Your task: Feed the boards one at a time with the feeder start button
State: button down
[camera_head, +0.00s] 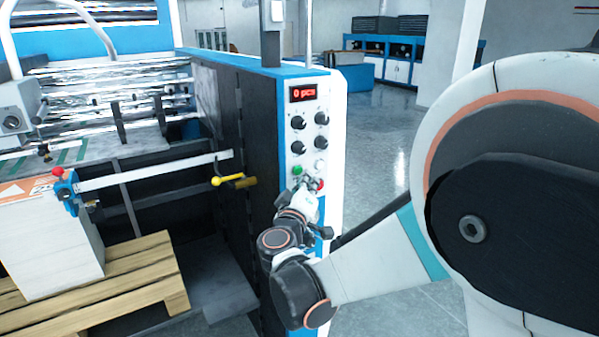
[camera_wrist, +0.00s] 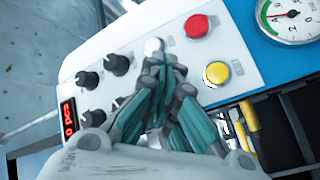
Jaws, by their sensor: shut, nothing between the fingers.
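My gripper (camera_head: 300,187) is shut and empty in front of the control panel (camera_head: 340,115). In the wrist view its closed fingertips (camera_wrist: 165,65) point at the panel, just below the white button (camera_wrist: 153,46). Whether they touch the panel I cannot tell. A green button (camera_head: 297,170) shows just above my gripper in the head view; in the wrist view the fingers hide it. The red button (camera_wrist: 197,26) and yellow button (camera_wrist: 216,74) are clear of the fingers. The display (camera_head: 302,93) reads 0 pcs. The stack of boards (camera_head: 50,245) stands at the left.
Several black knobs (camera_head: 321,118) sit under the display. A yellow-handled lever (camera_head: 228,181) sticks out left of the panel. A pressure gauge (camera_wrist: 290,20) is beside the red button. The boards rest on a wooden pallet (camera_head: 140,265). Open floor (camera_head: 395,135) lies behind the panel.

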jog(key=shift+w+a, duration=0.25)
jog(key=shift+w, duration=0.1)
jog(key=shift+w+a, duration=0.25)
jog(key=shift+w, duration=0.1)
dwell(0.9)
jog(key=shift+s+d, duration=0.1)
jog(key=shift+s, duration=0.05)
jog(key=shift+s+d+b, duration=0.3)
jog(key=shift+s+d, duration=0.1)
jog(key=shift+s, duration=0.15)
